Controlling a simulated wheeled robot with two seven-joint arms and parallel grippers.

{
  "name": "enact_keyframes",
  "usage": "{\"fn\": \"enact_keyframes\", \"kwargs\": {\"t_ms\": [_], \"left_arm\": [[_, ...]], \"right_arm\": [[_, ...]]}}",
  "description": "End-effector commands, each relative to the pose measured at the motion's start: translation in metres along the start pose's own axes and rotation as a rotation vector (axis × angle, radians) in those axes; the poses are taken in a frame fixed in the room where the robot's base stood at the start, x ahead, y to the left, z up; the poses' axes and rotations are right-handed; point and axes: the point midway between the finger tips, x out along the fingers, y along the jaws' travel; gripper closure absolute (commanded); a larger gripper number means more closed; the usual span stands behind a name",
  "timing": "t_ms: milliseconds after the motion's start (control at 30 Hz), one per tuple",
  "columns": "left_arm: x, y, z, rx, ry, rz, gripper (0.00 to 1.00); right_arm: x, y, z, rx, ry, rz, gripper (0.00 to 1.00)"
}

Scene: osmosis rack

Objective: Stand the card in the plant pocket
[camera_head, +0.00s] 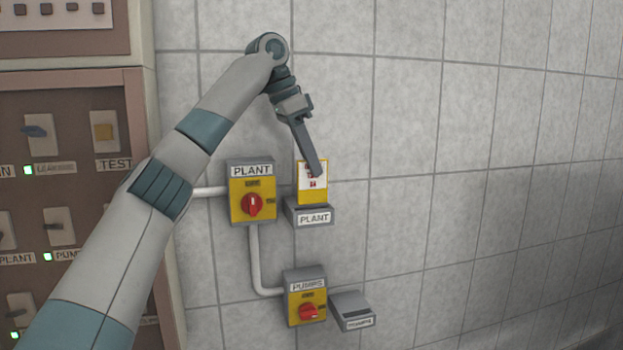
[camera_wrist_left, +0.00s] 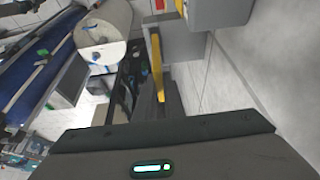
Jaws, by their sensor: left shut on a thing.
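The card (camera_head: 312,194), yellow with a white upper part and red marks, stands upright just above the grey plant pocket (camera_head: 314,218) on the wall. Its lower edge meets the pocket's top edge in the head view; I cannot tell how far inside it is. My left gripper (camera_head: 317,172) is shut on the card's upper part from above. In the left wrist view the card (camera_wrist_left: 158,58) shows edge-on as a thin yellow strip beside the grey pocket (camera_wrist_left: 186,46). My right gripper is out of view.
The yellow PLANT switch box (camera_head: 252,206) with a red knob is left of the pocket. Below are the PUMPS switch box (camera_head: 306,300) and the pumps pocket (camera_head: 351,307). A brown panel (camera_head: 80,130) with switches stands at left. The tiled wall to the right is bare.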

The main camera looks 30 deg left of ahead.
Motion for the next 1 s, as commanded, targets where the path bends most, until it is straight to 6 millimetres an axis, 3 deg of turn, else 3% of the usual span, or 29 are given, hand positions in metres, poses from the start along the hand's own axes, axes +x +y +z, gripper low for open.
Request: {"fn": "enact_keyframes", "kwargs": {"t_ms": [400,867,900,933,1000], "left_arm": [[0.033,-0.001,0.015,-0.001,-0.002,0.000,1.00],[0.040,0.000,0.017,-0.001,-0.001,0.000,1.00],[0.039,0.000,0.017,-0.001,-0.001,0.000,0.82],[0.039,0.000,0.017,-0.001,0.000,0.000,0.74],[0.039,0.000,0.017,-0.001,0.000,0.000,0.72]], "right_arm": [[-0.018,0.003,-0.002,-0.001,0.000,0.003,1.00],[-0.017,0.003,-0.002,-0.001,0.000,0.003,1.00],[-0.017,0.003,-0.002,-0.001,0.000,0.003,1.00],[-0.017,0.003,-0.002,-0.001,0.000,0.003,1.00],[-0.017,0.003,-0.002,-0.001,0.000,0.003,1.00]]}}
